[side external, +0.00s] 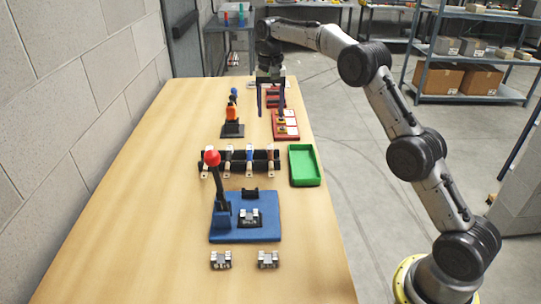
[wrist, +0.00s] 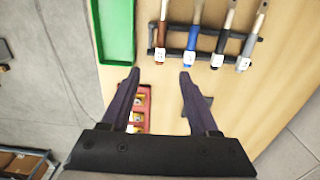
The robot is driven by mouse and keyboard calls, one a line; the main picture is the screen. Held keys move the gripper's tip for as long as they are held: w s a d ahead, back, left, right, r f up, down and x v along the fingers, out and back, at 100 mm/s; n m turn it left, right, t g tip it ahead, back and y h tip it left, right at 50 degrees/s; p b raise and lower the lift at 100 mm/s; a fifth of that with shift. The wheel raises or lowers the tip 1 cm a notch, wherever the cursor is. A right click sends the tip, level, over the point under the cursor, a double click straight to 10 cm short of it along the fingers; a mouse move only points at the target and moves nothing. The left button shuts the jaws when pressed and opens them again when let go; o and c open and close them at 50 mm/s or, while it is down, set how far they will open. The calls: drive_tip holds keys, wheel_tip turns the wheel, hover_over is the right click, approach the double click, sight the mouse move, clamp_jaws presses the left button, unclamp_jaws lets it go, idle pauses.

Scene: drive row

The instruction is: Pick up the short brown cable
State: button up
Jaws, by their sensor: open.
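A thin piece with a brown section (wrist: 161,36), a pale upper part and a white tag lies in the dark rack (wrist: 178,52), at the end nearest the green tray. I cannot make out whether it is a cable. Beside it in the wrist view are a blue piece (wrist: 193,40), a dark piece (wrist: 221,42) and a grey piece (wrist: 249,45), also tagged. My gripper (wrist: 157,78) is open and empty. In the side external view my gripper (side external: 270,112) points down beyond the rack (side external: 263,155), above the table's far part.
A green tray (side external: 292,178) stands right of the rack. A red tray (side external: 275,125) with yellow-and-white items lies near my gripper. An orange-and-black tool (side external: 232,113) stands left. A blue base (side external: 270,230) with a red-knobbed lever (side external: 212,158) and two metal blocks are at the front.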

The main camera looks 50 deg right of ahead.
sight(270, 149)
wheel_tip(270, 149, down, 13)
drive_tip(key=shift+a+f, duration=0.1)
idle(0.5)
clamp_jaws()
